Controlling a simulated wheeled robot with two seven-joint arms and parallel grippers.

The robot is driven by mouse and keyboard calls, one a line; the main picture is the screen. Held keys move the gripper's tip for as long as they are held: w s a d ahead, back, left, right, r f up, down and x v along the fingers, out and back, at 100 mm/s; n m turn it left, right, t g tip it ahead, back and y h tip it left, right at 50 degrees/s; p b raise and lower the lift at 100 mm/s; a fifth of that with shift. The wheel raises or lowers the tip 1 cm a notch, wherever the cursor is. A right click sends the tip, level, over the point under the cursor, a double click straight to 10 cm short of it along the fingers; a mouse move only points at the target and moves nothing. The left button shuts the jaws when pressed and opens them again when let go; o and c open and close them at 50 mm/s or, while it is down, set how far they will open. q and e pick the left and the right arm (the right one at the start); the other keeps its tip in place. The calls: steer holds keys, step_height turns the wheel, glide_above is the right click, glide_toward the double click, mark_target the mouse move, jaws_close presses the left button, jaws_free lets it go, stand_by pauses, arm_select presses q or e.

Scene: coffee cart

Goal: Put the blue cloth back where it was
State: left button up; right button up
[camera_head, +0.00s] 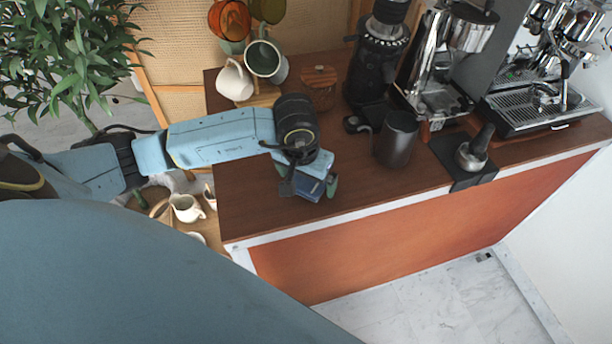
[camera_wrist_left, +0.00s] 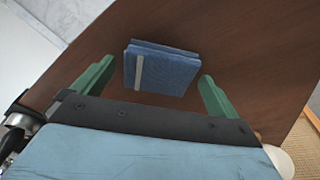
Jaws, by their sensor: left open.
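The blue cloth (camera_wrist_left: 160,70) is folded into a small square with a pale stripe near one side. In the left wrist view it lies between the two green fingers of my left gripper (camera_wrist_left: 152,85), with a gap on each side. In the head view the cloth (camera_head: 309,186) is on or just above the dark wooden counter near its front edge, partly covered by the gripper. My left gripper (camera_head: 312,187) is open around it, pointing down. Whether the cloth rests flat on the counter is hard to tell. My right gripper is not in view.
A dark metal cup (camera_head: 397,140) stands to the right of my left gripper. A tamper (camera_head: 474,150) sits on a black mat by the front edge. A grinder (camera_head: 376,65), an espresso machine (camera_head: 535,100) and white mugs (camera_head: 235,82) stand behind. The front left counter is clear.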

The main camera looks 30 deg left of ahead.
arm_select(q)
step_height(320, 180, up, 12)
steer(key=s, duration=0.2)
steer(key=shift+b, duration=0.3)
